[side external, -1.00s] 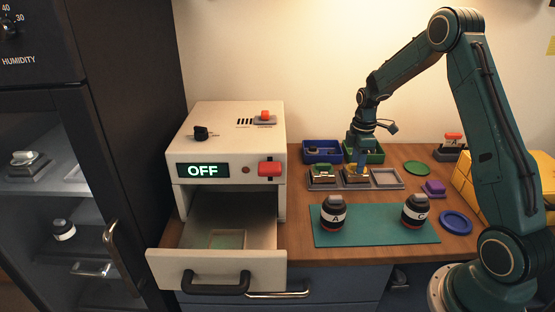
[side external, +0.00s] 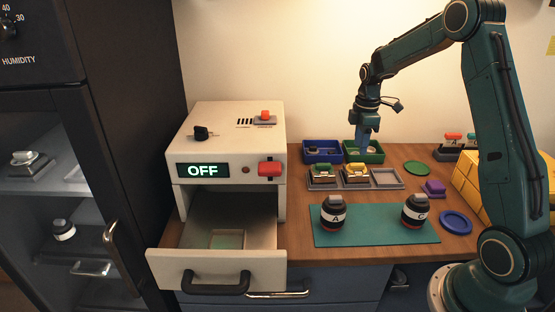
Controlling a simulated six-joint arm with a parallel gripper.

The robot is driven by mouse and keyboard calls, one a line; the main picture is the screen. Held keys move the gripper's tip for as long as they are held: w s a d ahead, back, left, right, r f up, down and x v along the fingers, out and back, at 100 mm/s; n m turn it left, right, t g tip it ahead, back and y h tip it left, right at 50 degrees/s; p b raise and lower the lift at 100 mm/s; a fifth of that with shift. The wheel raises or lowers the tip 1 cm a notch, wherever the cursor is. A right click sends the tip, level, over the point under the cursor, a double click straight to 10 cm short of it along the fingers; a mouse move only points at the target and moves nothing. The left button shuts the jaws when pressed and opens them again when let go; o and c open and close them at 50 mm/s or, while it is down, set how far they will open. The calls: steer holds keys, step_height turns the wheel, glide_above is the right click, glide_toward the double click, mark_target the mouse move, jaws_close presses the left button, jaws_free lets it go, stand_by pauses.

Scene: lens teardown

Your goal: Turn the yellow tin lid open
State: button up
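The yellow tin (side external: 356,171) sits in the middle slot of a grey tray, beside a green tin (side external: 323,172) in the left slot. It has a yellow top with a small paler piece on it; whether the lid is turned is too small to tell. My gripper (side external: 362,149) points down above and a little behind the yellow tin, in front of the green bin. It is clear of the tin. I see its fingers edge-on and cannot tell whether they are open or shut.
The grey tray's right slot (side external: 387,178) is empty. Blue (side external: 309,157) and green bins (side external: 377,157) stand behind it. Two dark lens barrels (side external: 333,214) (side external: 415,211) stand on the green mat (side external: 375,236) in front. The machine's drawer (side external: 216,269) hangs open at left.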

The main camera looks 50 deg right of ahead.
mark_target(356, 165)
stand_by(0.8)
steer(key=shift+r, duration=3)
steer(key=s+a+r+m+t, duration=0.1)
steer(key=s+a+r+m, duration=0.1)
steer(key=s+a+r, duration=0.45)
steer(key=s+a+r+m+t, duration=0.2)
steer(key=s+a+r, duration=0.15)
steer(key=a, duration=0.55)
steer(key=s+a+m+t, duration=0.2)
steer(key=s+a+m, duration=0.3)
steer(key=s+a, duration=0.4)
steer(key=s, duration=0.4)
steer(key=shift+s+a+f+t, duration=0.15)
steer(key=shift+s+a+t, duration=0.15)
